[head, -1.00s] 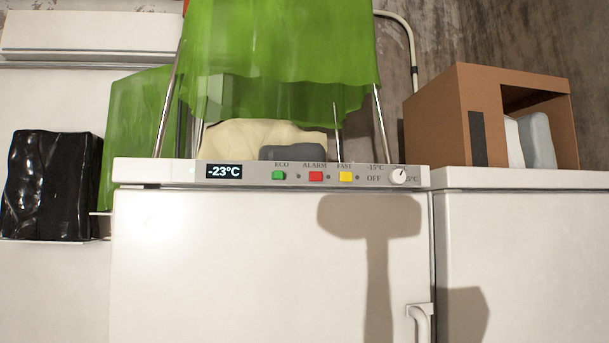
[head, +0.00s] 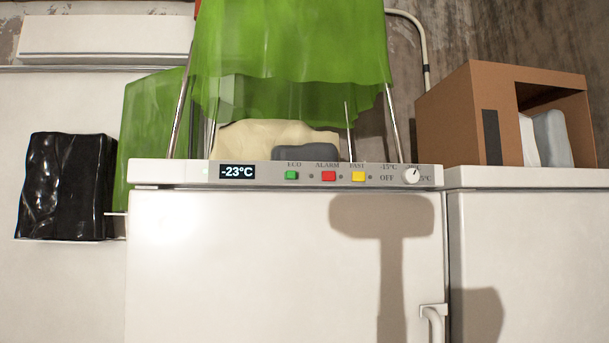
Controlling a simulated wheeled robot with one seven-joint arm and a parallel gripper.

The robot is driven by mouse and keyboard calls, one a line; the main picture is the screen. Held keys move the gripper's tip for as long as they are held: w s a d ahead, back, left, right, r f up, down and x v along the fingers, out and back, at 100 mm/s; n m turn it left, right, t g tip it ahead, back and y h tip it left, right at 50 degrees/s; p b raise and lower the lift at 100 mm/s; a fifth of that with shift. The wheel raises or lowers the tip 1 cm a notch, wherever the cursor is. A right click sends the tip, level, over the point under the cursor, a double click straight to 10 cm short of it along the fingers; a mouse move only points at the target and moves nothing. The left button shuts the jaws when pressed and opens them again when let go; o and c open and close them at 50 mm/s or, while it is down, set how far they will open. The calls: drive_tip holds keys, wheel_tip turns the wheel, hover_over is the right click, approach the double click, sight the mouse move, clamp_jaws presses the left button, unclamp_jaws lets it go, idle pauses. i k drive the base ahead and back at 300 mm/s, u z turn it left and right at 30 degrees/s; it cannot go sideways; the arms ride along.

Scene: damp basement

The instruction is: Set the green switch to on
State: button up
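The green switch (head: 291,175) is a small green rocker under the label ECO on the grey control panel (head: 266,177) of a white freezer (head: 250,260). Its on or off position is too small to tell. To its right are a red switch (head: 328,176) under ALARM, a yellow switch (head: 358,176) under FAST and a round white dial (head: 412,175). A display (head: 237,171) to its left reads -23°C. My gripper is not in view.
A green chair (head: 290,45) stands on the freezer top behind the panel, with a cream bundle (head: 245,138) and a grey object (head: 305,152). A cardboard box (head: 455,120) is on the right unit (head: 530,260). A black bag (head: 68,185) is at left. The space before the panel looks clear.

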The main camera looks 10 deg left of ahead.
sight(288, 174)
drive_tip(key=z, duration=1.2)
drive_tip(key=k, duration=0.85)
drive_tip(key=u, duration=0.65)
drive_tip(key=i, duration=0.55)
drive_tip(key=u, duration=0.05)
